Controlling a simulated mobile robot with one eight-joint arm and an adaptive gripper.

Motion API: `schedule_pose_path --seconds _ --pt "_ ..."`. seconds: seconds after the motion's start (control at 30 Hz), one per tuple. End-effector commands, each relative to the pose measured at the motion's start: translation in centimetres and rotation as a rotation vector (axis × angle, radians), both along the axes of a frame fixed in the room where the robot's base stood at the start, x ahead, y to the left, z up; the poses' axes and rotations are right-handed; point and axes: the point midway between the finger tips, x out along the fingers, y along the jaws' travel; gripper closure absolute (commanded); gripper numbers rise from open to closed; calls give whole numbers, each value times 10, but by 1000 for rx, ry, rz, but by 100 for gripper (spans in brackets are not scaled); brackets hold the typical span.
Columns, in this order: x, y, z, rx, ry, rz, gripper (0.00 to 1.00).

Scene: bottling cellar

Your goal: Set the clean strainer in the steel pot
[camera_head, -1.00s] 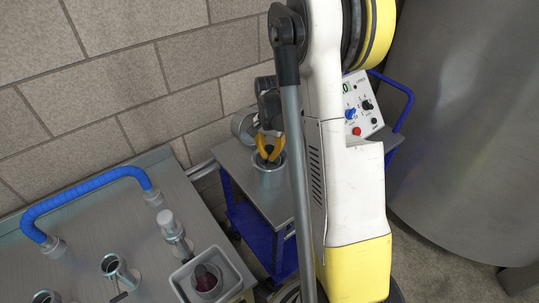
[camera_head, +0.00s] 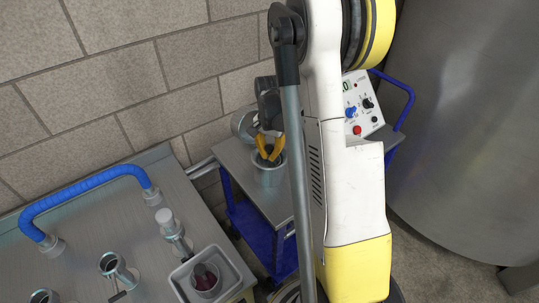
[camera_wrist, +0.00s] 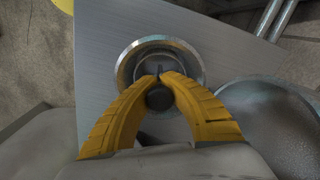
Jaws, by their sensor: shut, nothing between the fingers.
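The steel pot (camera_head: 268,175) stands upright on the grey cart top (camera_head: 230,153), and its wide rim shows in the wrist view (camera_wrist: 125,66). My gripper (camera_head: 267,160) points down at the pot mouth, its two yellow fingers closed to a point. In the wrist view my gripper (camera_wrist: 158,80) is over the pot opening, with nothing held. A smaller round metal piece (camera_wrist: 150,62) sits within the pot, partly behind the fingers; it may be the strainer, but I cannot tell for sure. A dark round end (camera_wrist: 159,99) shows between the fingers, below the tips in the picture.
A larger round metal vessel (camera_wrist: 270,125) is close beside the pot. The bench (camera_head: 75,250) has a blue hose (camera_head: 90,190), metal fittings (camera_head: 112,264) and a grey tray (camera_head: 238,272) holding a cup with dark red contents (camera_head: 206,279). A brick wall stands behind.

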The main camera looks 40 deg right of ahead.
Motion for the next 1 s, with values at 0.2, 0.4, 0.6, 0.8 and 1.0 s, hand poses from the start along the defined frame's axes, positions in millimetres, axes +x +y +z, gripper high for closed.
schedule_pose_path --seconds 0.2,0.4,0.6,0.8,1.0 --pt "0 0 0 0 0 0 69" --pt "0 0 0 0 0 0 69" --pt "0 0 18 0 0 0 69" --pt "0 0 63 0 0 0 69" --pt "0 0 102 0 0 0 69"
